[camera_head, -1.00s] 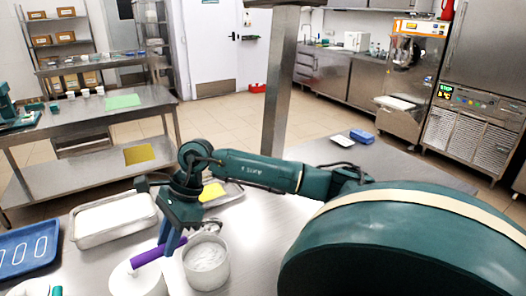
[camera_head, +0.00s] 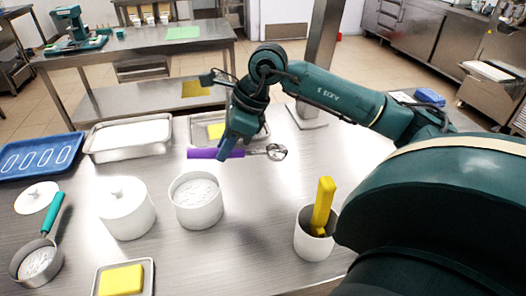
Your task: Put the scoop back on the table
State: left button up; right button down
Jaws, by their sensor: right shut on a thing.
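My right gripper (camera_head: 230,148) comes in from the right and is shut on the purple handle of a scoop (camera_head: 214,154). The scoop lies roughly level in the grip, with its metal head (camera_head: 276,152) pointing right. It appears to be above the steel table (camera_head: 258,225), behind and to the right of an open white tub (camera_head: 196,201) with white contents. The gap between scoop and table is hard to judge. My left gripper is not in view.
A lidded white jar (camera_head: 127,210) stands left of the tub. A white cup (camera_head: 311,240) holds a yellow-handled tool. A teal-handled pan (camera_head: 38,260), a yellow sponge on a tray (camera_head: 150,276), a blue tray (camera_head: 40,157) and a steel pan (camera_head: 128,140) surround a clear table middle.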

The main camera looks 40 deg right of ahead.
jog(key=d+f+m+h+b, duration=0.1)
jog(key=d+f+m+b, duration=0.1)
jog(key=m+b, duration=0.1)
jog(key=s+d+f+m+h+b, duration=0.1)
jog(key=d+f+m+h+b, duration=0.1)
jog(key=m+b, duration=0.2)
jog(key=s+d+f+m+t+h+b, duration=0.1)
jog(key=d+f+m+b, duration=0.1)
jog(key=m+b, duration=0.2)
jog(key=shift+s+f+m+h, duration=0.15)
jog(key=shift+f+m+h, duration=0.15)
jog(key=shift+m+h, duration=0.1)
jog(key=shift+f, duration=0.55)
notch_tip(320, 180, down, 3)
jog(key=shift+f+b, duration=0.15)
jog(key=shift+b, duration=0.35)
jog(key=shift+f, duration=0.1)
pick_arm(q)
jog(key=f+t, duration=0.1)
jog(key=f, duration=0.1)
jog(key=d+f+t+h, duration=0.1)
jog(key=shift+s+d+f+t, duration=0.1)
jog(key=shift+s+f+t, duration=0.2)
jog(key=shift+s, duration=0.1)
pick_arm(e)
jog(key=shift+a, duration=0.1)
